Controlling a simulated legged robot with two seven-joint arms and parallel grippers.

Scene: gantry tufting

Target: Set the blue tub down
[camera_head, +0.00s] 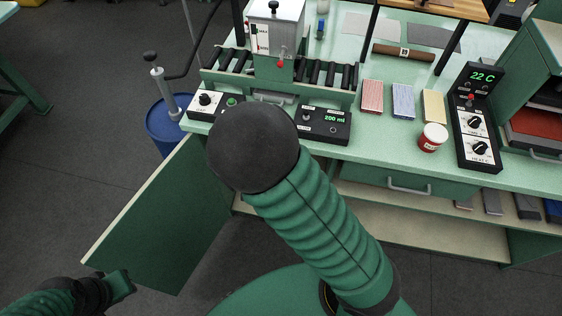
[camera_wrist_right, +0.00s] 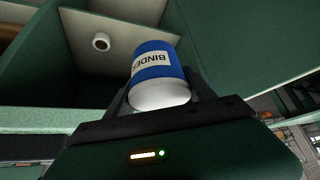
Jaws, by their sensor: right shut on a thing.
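The blue tub (camera_wrist_right: 153,62), labelled "BINDER" with a white end, shows in the right wrist view between the dark fingers of my right gripper (camera_wrist_right: 160,88). The gripper is shut on it. The tub is beside a green-walled space with pale boards; I cannot tell whether it touches a surface. In the head view my right arm crosses the middle, and the right gripper and tub are hidden behind it. My left gripper (camera_head: 120,284) is at the lower left, away from the bench; whether it is open or shut is unclear.
An open green cabinet door (camera_head: 150,220) juts out below the bench (camera_head: 385,150). A red-and-white tub (camera_head: 432,138) stands near its front edge, beside a control box (camera_head: 478,120). A blue drum (camera_head: 165,128) stands left. A small white round thing (camera_wrist_right: 101,41) lies on a pale board.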

